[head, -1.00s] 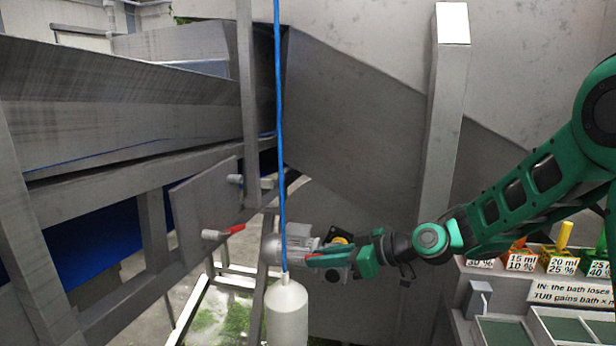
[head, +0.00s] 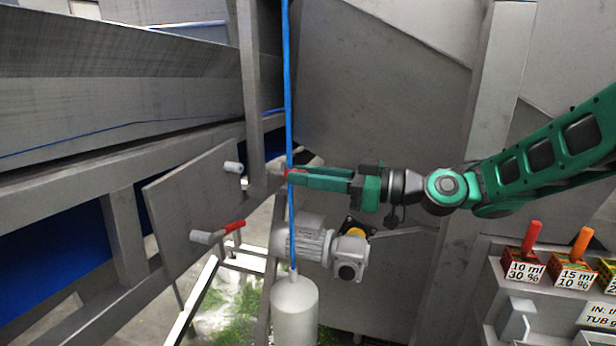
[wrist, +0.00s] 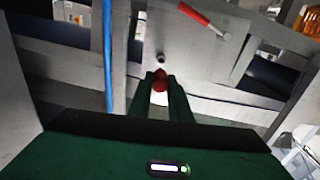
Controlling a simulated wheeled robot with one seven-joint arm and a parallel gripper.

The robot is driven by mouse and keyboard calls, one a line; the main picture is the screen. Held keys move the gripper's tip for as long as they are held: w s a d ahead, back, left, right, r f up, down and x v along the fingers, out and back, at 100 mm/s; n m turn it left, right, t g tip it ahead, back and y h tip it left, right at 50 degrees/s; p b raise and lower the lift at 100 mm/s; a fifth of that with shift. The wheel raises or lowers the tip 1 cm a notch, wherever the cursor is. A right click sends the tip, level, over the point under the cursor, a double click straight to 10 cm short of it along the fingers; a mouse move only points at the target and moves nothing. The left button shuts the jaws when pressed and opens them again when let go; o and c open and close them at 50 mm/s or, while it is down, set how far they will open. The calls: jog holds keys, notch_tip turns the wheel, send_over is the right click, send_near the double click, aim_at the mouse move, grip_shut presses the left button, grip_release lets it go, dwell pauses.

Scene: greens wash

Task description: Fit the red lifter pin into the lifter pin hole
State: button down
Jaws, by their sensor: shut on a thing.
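My gripper (head: 294,178) is shut on the red lifter pin (head: 297,170). In the head view only a little red shows at the fingertips, just behind the blue hose. In the wrist view the red end of the pin (wrist: 160,75) shows between the fingers (wrist: 160,88). A grey plate (head: 195,195) stands left of my gripper. A short grey round socket (head: 233,167) sticks out near its upper right edge, apart from the pin. The wrist view shows a small dark-centred round fitting (wrist: 160,57) just beyond the pin; I take it as the lifter pin hole.
A blue hose (head: 289,95) hangs in front of my fingertips, down to a white cylinder (head: 294,310). A grey motor (head: 305,242) sits below my gripper. Labelled coloured boxes (head: 523,270) stand at right.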

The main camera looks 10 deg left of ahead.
aim_at(280, 174)
jog(key=shift+w+a, duration=0.2)
jog(key=shift+a, duration=2.55)
jog(key=shift+a, duration=2.15)
jog(key=c, duration=1.6)
grip_release()
jog(key=shift+w, duration=0.1)
jog(key=shift+o, duration=0.2)
